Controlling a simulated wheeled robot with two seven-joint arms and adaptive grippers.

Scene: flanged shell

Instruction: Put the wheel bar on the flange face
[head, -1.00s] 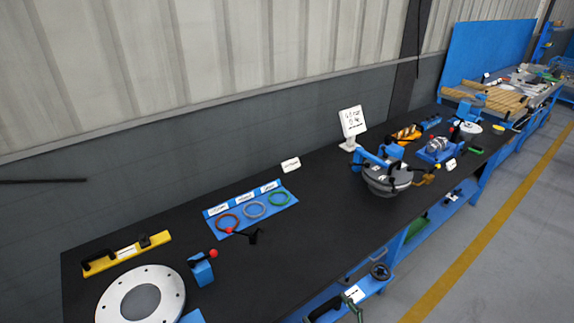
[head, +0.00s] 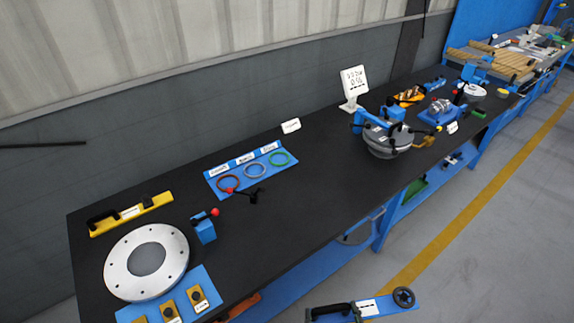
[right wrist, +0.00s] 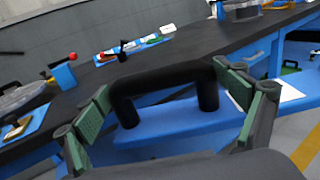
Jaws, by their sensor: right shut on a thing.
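The wheel bar (head: 375,307) is a blue bar with a small black wheel (head: 403,297), a white label and a black arched handle. It is at the bottom of the head view, in front of the bench edge. My right gripper (head: 336,313) is shut on its handle; in the right wrist view the green-padded fingers (right wrist: 168,100) sit on either side of the black handle (right wrist: 160,75) above the blue bar (right wrist: 175,120). The pale round flange face (head: 118,265), with holes and a dark centre, lies on the bench at left, apart from the bar. My left gripper is not in view.
A blue plate with yellow blocks (head: 198,296) lies in front of the flange. A blue post with a red knob (head: 205,230) stands beside it, and a yellow level-like tool (head: 130,214) lies behind. A grey lidded vessel (head: 388,145) stands farther right. The middle bench top (head: 310,205) is clear.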

